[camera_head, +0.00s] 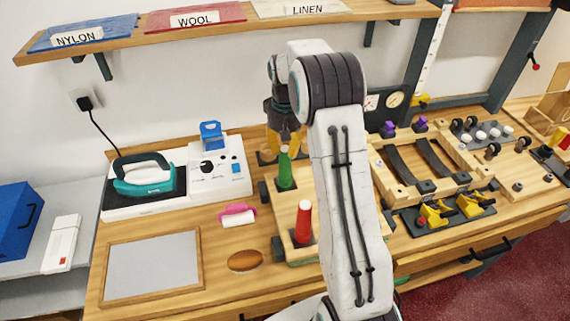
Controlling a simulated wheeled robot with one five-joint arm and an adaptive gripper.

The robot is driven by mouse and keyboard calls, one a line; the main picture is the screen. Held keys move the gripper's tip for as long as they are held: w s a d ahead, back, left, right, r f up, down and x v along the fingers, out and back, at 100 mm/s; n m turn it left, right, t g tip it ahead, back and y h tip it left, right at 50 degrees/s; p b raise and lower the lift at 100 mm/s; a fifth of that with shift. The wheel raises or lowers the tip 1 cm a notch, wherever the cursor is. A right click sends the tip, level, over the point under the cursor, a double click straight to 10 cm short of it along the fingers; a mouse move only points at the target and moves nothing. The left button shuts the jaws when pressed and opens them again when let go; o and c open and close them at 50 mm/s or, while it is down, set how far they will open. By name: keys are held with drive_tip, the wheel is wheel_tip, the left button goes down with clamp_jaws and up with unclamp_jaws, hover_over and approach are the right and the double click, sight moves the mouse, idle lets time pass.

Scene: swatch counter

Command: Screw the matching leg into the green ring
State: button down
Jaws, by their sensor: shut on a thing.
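A green tapered leg (286,170) stands upright at the back of a light wooden board (278,213) in the middle of the bench. My gripper (285,139) points down over it and is shut on its upper end. The leg's foot meets the board, but I cannot make out a green ring around it or tell how deep it sits. A red tapered leg (302,222) stands upright nearer on the same board, apart from the gripper. My arm hides the board's right part.
A teal iron (146,176) and a white control box (221,166) stand at left. A framed grey panel (152,265), pink roll (238,213) and brown oval (245,261) lie in front. A wooden fixture (398,182) is at right. A shelf (150,24) overhangs behind.

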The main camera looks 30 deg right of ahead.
drive_tip(key=m, duration=0.4)
drive_tip(key=shift+f+m, duration=0.1)
drive_tip(key=shift+m, duration=0.2)
drive_tip(key=m, duration=0.5)
drive_tip(key=c, duration=1.3)
unclamp_jaws()
